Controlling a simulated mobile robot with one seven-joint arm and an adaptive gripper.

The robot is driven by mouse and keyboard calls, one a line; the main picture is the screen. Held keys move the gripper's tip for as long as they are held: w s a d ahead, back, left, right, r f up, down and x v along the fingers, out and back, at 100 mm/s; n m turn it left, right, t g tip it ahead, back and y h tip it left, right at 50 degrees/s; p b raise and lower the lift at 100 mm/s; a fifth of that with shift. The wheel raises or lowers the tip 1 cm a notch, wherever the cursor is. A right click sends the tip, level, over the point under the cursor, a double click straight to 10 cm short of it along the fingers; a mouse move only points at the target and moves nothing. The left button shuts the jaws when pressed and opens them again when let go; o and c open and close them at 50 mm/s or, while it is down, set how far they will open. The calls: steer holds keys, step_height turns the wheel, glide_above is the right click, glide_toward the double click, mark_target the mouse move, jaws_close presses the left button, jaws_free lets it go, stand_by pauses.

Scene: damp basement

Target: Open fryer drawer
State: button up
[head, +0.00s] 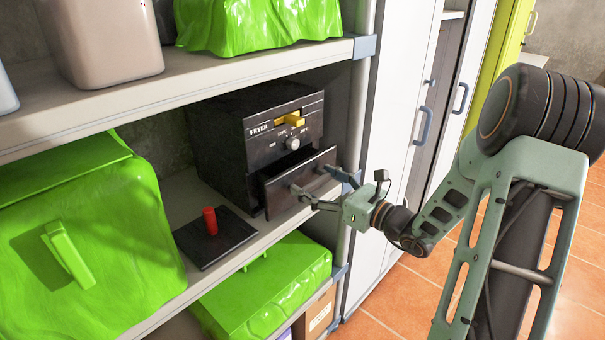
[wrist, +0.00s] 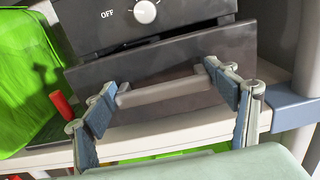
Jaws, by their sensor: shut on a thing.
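The black fryer (head: 222,142), marked FRYER, stands on the middle shelf with a yellow lever (head: 291,119) and a round dial (head: 292,143) on its front. Its drawer (head: 278,201) sticks out part of the way, with a dark gap above its front panel in the head view. My gripper (head: 313,181) is in front of the drawer. In the wrist view my gripper (wrist: 163,97) is shut on the grey drawer handle (wrist: 165,90), with one finger at each end of the bar. The drawer's inside is mostly hidden.
A dark plate with a red upright knob (head: 210,220) lies left of the fryer. Green covered shapes (head: 90,235) fill the left shelf and the space below. A shelf post (head: 357,120) stands close on the right, beside white lockers (head: 400,90).

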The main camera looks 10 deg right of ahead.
steer(key=p+v, duration=0.1)
steer(key=v, duration=1.3)
steer(key=o, duration=1.7)
steer(key=shift+w, duration=0.1)
steer(key=v, duration=1.2)
steer(key=shift+a+r, duration=0.1)
